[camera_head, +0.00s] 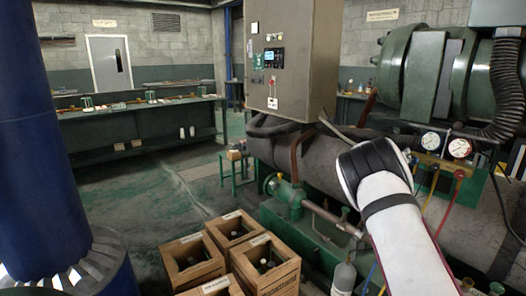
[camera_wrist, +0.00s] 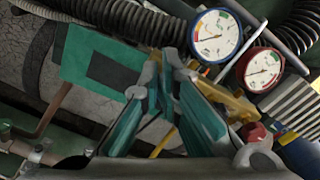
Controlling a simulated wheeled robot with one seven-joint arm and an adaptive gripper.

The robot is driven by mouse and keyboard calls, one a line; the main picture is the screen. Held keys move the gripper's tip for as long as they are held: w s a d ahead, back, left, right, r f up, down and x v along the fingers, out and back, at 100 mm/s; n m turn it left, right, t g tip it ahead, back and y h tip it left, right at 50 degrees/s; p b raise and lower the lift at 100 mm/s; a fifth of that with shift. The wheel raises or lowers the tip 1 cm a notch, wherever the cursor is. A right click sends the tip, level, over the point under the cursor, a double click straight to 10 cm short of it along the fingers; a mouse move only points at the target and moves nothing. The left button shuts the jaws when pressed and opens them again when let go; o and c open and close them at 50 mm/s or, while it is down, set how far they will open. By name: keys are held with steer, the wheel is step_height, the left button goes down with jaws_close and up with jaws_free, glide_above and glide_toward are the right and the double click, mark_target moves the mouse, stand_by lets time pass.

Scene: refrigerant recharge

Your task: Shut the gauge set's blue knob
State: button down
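The gauge set shows a blue-rimmed gauge (camera_wrist: 216,36) and a red-rimmed gauge (camera_wrist: 260,70) at the upper right of the wrist view, over a yellow manifold body (camera_wrist: 230,103). In the head view the gauges (camera_head: 430,141) are just right of my wrist. A red knob (camera_wrist: 254,132) sits at the manifold's right end; it also shows in the head view (camera_head: 459,174). I cannot make out the blue knob; my fingers cover the manifold's left side. My gripper (camera_wrist: 163,66) has its teal fingers close together at the tips, beside the manifold. Whether they hold something is unclear.
A black corrugated hose (camera_head: 507,85) hangs right of the gauges. Hoses run below the manifold. A grey control cabinet (camera_head: 300,60) stands left of my arm. Wooden crates (camera_head: 265,265) with bottles stand on the floor. A blue column (camera_head: 40,140) is at the left.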

steer(key=shift+s+d+r+h, duration=0.2)
steer(key=shift+s+d+r, duration=0.2)
steer(key=shift+d, duration=0.2)
steer(key=shift+s+d+r+h, duration=0.25)
steer(key=shift+d+r, duration=0.1)
steer(key=shift+d, duration=0.25)
steer(key=shift+f, duration=0.15)
steer(key=shift+a+y+p, duration=0.15)
steer(key=shift+y+p, duration=0.1)
steer(key=shift+p, duration=0.05)
steer(key=p+v, duration=0.5)
steer(key=v, duration=0.1)
steer(key=shift+a+r, duration=0.2)
steer(key=shift+w, duration=0.15)
